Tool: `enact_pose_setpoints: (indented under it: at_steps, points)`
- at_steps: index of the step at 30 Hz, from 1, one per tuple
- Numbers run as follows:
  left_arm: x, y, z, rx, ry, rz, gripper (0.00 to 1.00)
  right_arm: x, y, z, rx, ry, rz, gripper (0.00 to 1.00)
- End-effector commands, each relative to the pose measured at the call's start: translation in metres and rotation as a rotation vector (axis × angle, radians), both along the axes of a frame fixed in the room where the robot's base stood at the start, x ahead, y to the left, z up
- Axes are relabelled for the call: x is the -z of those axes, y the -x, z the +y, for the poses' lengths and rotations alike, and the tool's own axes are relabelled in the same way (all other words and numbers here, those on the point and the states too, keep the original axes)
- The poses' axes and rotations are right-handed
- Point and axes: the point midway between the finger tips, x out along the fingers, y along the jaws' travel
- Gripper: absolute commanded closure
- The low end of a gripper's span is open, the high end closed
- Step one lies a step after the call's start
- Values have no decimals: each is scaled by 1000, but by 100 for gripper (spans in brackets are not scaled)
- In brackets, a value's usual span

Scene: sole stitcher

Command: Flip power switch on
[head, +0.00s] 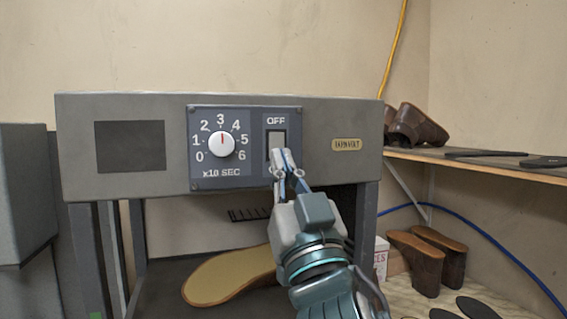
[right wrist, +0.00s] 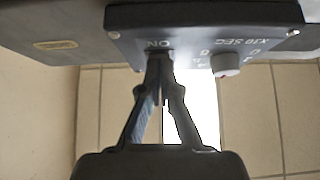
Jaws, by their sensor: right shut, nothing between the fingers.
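The power switch (head: 276,138) is a pale rocker on the control panel (head: 258,118) of the grey machine, below the label OFF. My right gripper (head: 283,153) is shut and empty, with its fingertips at the lower end of the switch. The fingers hide the bottom of the switch and most of the lower label. I cannot tell whether they touch it. In the right wrist view the closed fingertips (right wrist: 160,62) are just by the upside-down ON label, and the rocker itself cannot be made out. My left gripper is not in view.
A white dial (head: 222,144) sits left of the switch, its red mark near 3. A shoe sole (head: 228,275) lies under the machine. A wooden shelf (head: 480,163) with brown shoes (head: 416,128) is at the right. A blue cable (head: 480,235) runs along the right wall.

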Motion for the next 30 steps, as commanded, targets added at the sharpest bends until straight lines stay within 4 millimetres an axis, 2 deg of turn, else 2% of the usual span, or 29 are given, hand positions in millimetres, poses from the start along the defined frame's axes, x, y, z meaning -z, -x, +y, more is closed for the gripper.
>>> enact_pose_setpoints:
  at_steps: [6,9,17,23,30]
  points:
    - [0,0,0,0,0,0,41,0,-1,0,0,0,1,100]
    - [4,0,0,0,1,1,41,5,-8,3,-3,-3,5,100]
    - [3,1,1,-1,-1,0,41,3,-6,1,1,-1,-2,100]
    - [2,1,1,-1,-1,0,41,18,12,-3,-2,-1,-3,100]
    - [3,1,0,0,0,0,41,51,50,-16,-3,-1,-1,100]
